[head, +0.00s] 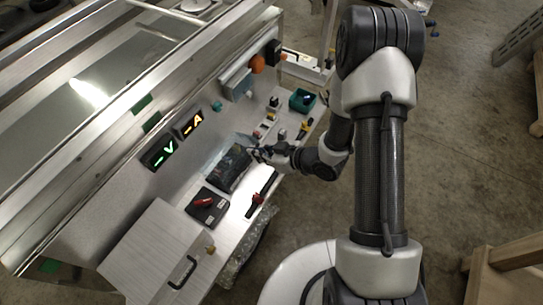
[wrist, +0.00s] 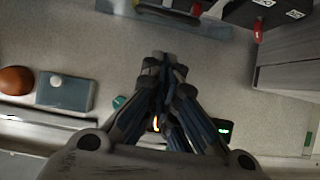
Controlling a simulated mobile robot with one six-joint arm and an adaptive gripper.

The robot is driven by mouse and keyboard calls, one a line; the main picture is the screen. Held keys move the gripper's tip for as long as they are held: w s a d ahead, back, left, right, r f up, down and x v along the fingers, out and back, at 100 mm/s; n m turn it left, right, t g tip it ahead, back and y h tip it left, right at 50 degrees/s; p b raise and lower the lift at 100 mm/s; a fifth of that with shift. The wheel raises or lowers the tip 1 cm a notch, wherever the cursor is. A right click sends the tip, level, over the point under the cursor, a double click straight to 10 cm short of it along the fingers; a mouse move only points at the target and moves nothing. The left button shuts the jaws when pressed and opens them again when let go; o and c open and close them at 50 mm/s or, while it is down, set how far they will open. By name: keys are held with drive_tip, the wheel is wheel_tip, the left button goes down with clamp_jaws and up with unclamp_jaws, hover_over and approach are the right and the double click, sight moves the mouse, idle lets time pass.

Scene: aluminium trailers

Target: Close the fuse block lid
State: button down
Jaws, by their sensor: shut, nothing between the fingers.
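The fuse block (head: 231,170) is a dark rectangular block on the light metal bench, in the middle of the head view. Its clear, pale bluish lid (head: 217,152) shows along the panel side of the block and appears raised; its exact angle is hard to tell. In the wrist view a pale grey-blue edge, probably the lid (wrist: 205,27), crosses the top. My gripper (head: 259,153) is at the right end of the block, close to the lid; contact cannot be told. In the wrist view my gripper (wrist: 165,57) has its fingertips together with nothing between them.
A black plate with a red switch (head: 206,203) lies left of the block. A box with a black handle (head: 183,270) stands nearer. A teal bin (head: 302,100) and small parts lie to the right. The upright panel carries lit displays (head: 160,154) and an orange button (head: 257,64).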

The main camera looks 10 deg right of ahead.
drive_tip(key=f, duration=0.1)
drive_tip(key=w+a+f+b, duration=0.1)
drive_tip(key=f, duration=0.2)
drive_tip(key=shift+w+a+f+b, duration=0.2)
drive_tip(key=shift+a+f+b, duration=0.1)
drive_tip(key=shift+a, duration=0.05)
drive_tip(key=shift+f, duration=0.1)
drive_tip(key=f+b, duration=0.1)
drive_tip(key=f, duration=0.1)
drive_tip(key=d+f+b, duration=0.1)
drive_tip(key=f+b, duration=0.1)
drive_tip(key=s+f+b, duration=0.1)
drive_tip(key=f, duration=0.1)
drive_tip(key=shift+s+d+f+b, duration=0.1)
drive_tip(key=shift+d+f+b, duration=0.1)
drive_tip(key=shift+b, duration=0.1)
drive_tip(key=shift+r, duration=0.1)
